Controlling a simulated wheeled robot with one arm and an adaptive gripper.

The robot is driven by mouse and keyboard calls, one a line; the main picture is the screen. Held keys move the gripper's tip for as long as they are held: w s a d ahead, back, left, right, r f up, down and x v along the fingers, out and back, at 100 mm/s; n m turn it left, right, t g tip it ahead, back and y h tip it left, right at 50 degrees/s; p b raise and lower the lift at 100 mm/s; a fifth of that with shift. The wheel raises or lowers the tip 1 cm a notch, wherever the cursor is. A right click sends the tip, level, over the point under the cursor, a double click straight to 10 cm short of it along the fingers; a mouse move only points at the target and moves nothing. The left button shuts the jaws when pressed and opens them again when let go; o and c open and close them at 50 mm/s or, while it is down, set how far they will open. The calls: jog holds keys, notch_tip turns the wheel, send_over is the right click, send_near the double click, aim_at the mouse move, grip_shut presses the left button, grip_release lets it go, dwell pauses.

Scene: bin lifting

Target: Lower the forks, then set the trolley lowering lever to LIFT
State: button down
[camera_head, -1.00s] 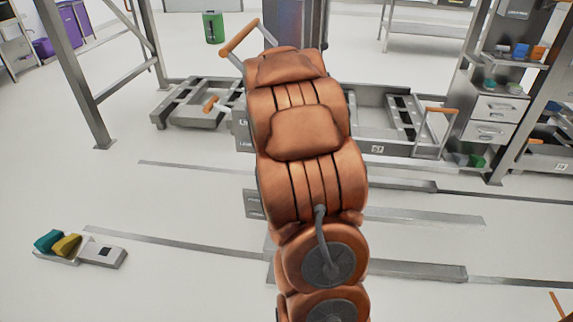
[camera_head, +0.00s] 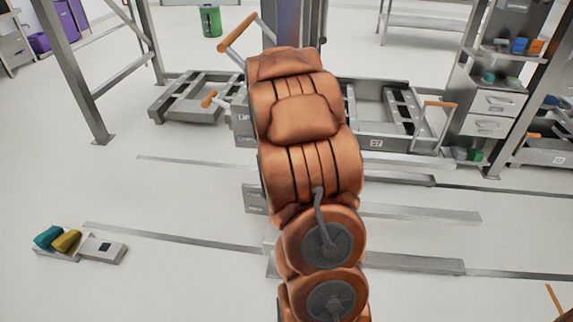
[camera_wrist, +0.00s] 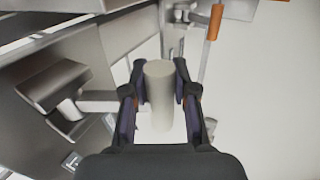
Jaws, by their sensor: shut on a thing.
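My gripper (camera_wrist: 160,100) is shut on a pale grey upright cylindrical handle (camera_wrist: 159,84) in the wrist view. A flat arm runs left from behind it to a grey block (camera_wrist: 60,95). In the head view my arm hides the gripper and the handle. A short orange-tipped lever (camera_head: 208,98) stands by a grey labelled plate (camera_head: 243,124), left of my arm; its lettering is too small to read surely. A larger orange handle (camera_head: 236,33) sits above it. Long low grey bars, possibly the forks (camera_head: 425,213), lie right of my arm.
A steel frame post (camera_head: 75,75) stands at left and shelving (camera_head: 490,100) at right. Another orange-tipped rod (camera_wrist: 213,22) shows near the gripper.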

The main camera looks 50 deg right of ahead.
jog(key=shift+s+f, duration=0.1)
jog(key=c, duration=0.9)
grip_release()
jog(key=shift+v, duration=0.95)
jog(key=v, duration=1)
jog(key=shift+a, duration=0.1)
